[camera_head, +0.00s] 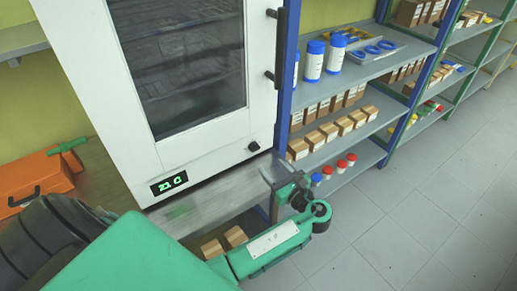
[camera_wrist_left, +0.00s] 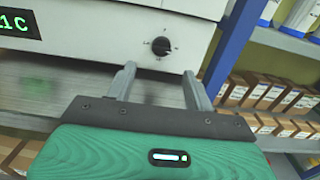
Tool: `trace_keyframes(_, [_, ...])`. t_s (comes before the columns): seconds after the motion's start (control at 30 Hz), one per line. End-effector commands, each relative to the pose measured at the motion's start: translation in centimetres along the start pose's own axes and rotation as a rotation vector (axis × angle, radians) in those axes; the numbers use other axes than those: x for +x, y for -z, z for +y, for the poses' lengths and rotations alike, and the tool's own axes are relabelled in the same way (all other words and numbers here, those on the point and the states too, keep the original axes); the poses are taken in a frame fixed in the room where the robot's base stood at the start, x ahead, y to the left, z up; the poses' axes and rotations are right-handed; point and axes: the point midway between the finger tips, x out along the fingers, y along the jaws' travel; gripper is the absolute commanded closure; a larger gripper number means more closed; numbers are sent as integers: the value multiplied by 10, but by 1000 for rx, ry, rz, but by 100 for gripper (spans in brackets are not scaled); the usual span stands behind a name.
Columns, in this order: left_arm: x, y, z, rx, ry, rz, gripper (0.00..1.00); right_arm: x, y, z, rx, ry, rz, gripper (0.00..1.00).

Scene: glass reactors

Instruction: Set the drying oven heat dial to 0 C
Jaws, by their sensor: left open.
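The white drying oven (camera_head: 90,75) stands on a grey bench with its glass door closed. Its green display (camera_head: 169,184) seems to read 21 C; part of it also shows in the left wrist view (camera_wrist_left: 18,24). The black heat dial (camera_head: 254,146) sits low on the oven's front right. In the left wrist view the dial (camera_wrist_left: 161,46) shows tick marks around it. My left gripper (camera_head: 277,173) is open and empty, below the dial and apart from it. In the left wrist view its two fingers (camera_wrist_left: 158,82) point toward the oven front on either side below the dial. My right gripper is not visible.
A blue-framed shelf (camera_head: 375,68) with bottles, boxes and coloured caps stands just right of the oven. The bench edge (camera_head: 215,205) runs below the oven. An orange case (camera_head: 32,180) lies at left. The floor (camera_head: 420,220) at right is clear.

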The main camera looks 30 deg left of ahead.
Motion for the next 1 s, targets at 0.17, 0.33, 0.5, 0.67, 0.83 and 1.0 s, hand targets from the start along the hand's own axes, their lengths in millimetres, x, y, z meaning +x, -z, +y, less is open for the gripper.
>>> trace_keyframes(0.17, [41, -4, 0, 1, -1, -3, 47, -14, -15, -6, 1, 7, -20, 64])
trace_keyframes(0.33, [71, -2, 0, 1, 1, -1, 47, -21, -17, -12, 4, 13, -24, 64])
trace_keyframes(0.5, [88, -1, 0, 1, 0, 0, 47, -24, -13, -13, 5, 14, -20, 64])
trace_keyframes(0.67, [93, 0, 0, 0, 2, 2, 47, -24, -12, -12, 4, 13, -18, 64])
trace_keyframes(0.83, [93, 1, 0, 0, 2, 2, 47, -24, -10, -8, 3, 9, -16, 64])
trace_keyframes(1.0, [92, 1, 0, 0, 2, 2, 72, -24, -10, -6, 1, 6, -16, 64])
